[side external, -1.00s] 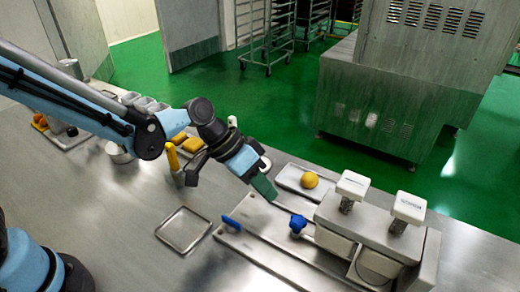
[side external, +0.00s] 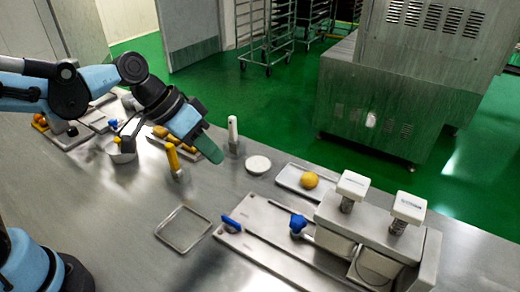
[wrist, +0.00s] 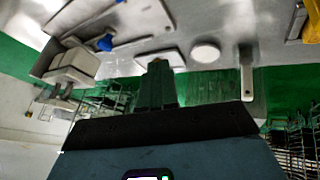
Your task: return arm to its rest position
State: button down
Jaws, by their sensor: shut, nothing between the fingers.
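My gripper (side external: 212,152) hangs above the steel table (side external: 130,222) in the side external view, with its green fingers together and empty. It is up and left of the encrusting machine (side external: 365,235), well clear of it. In the wrist view the green fingers (wrist: 156,72) point toward the table and look closed. The machine has two white-topped knobs and a blue knob (side external: 297,224); it also shows upside down in the wrist view (wrist: 75,65).
A white tray with a yellow ball (side external: 310,180), a white disc (side external: 258,165), a white-handled tool (side external: 233,130) and a yellow-handled tool (side external: 173,158) stand near my gripper. An empty square tray (side external: 184,229) lies in front. A metal bowl (side external: 120,152) is at left.

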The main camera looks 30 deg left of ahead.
jog(key=s+a+n+t+y, duration=0.3)
jog(key=s+a+y, duration=0.1)
jog(key=a, duration=0.7)
jog(key=shift+s+y, duration=0.4)
jog(key=shift+s, duration=0.35)
jog(key=c, duration=1.8)
grip_release()
jog(key=shift+r, duration=0.1)
